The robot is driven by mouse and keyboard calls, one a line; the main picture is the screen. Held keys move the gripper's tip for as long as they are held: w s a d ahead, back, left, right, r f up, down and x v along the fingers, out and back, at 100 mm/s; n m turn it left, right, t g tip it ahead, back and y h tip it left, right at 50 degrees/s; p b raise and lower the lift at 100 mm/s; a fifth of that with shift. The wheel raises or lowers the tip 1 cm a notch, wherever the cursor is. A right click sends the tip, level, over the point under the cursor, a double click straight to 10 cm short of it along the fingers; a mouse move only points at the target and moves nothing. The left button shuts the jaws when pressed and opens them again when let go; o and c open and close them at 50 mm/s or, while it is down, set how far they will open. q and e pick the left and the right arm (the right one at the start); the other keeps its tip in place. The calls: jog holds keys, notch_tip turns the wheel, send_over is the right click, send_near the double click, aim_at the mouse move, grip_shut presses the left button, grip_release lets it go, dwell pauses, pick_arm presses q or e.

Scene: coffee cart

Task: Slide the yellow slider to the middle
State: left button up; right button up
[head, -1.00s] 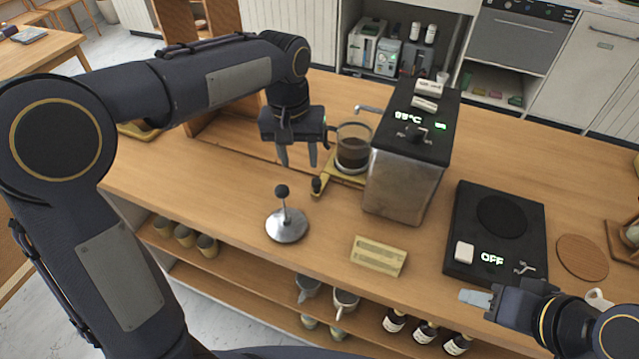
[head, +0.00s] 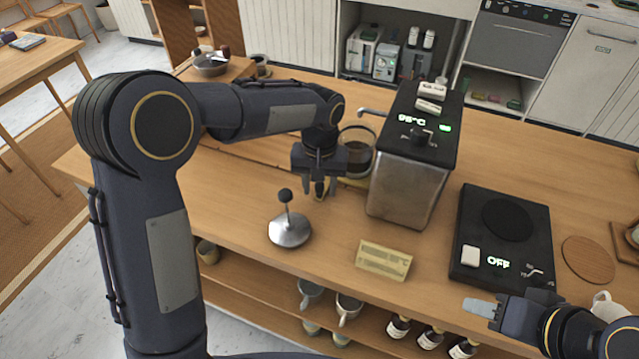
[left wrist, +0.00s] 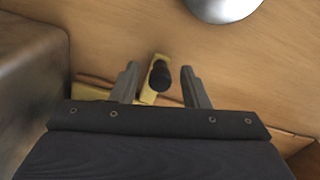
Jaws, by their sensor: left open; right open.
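The yellow slider (left wrist: 149,94), a yellow bar with a black knob (left wrist: 160,76) at its end, lies between the open fingers of my left gripper (left wrist: 158,70) in the left wrist view. A gap shows on both sides of the knob. In the head view my left gripper (head: 319,192) points down over the slider and mostly hides it. The glass carafe (head: 358,152) with dark liquid stands just behind and to the right, by the machine. My right gripper (head: 482,306) is at the lower right, away from the slider, with nothing visible in it.
A metal tamper (head: 290,231) stands in front of the slider. The boxy metal machine (head: 408,184) is close on the right. Free counter lies left of the tamper.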

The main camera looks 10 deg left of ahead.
pick_arm(q)
grip_shut()
jog(key=shift+a, duration=0.1)
jog(key=w+a, duration=0.1)
jog(key=a, duration=0.5)
jog(key=w+a+p, duration=0.1)
jog(key=a, duration=0.4)
jog(key=w+a+p, duration=0.1)
jog(key=a, duration=0.5)
jog(key=shift+w+a, duration=0.25)
jog(key=shift+a, duration=0.05)
grip_release()
jog(key=shift+r, duration=0.1)
notch_tip(320, 180, up, 8)
